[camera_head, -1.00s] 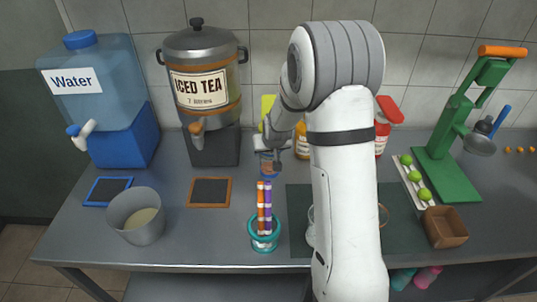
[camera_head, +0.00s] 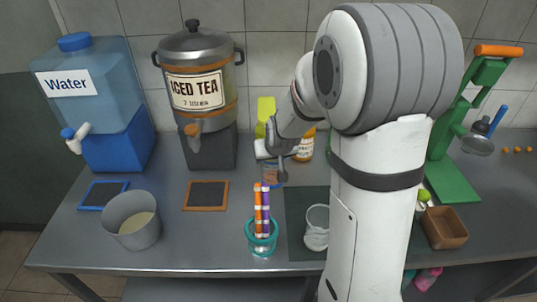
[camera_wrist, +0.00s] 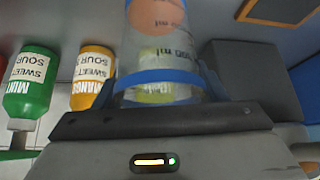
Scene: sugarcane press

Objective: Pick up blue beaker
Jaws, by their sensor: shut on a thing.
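The blue beaker (camera_wrist: 165,45) is a clear cup with a blue band and printed volume marks. It fills the upper middle of the wrist view, between the fingers of my gripper. In the head view, the beaker (camera_head: 272,175) shows small below my gripper (camera_head: 273,155), behind the orange and purple sticks. My gripper is shut on the beaker. I cannot tell whether the beaker's base touches the counter.
A teal-rimmed holder with orange and purple sticks (camera_head: 262,238) stands in front of the beaker. A glass jug (camera_head: 316,228) stands to the right. The iced tea dispenser (camera_head: 197,95) is behind left. A green bottle (camera_wrist: 30,85) and an orange bottle (camera_wrist: 92,75) stand nearby.

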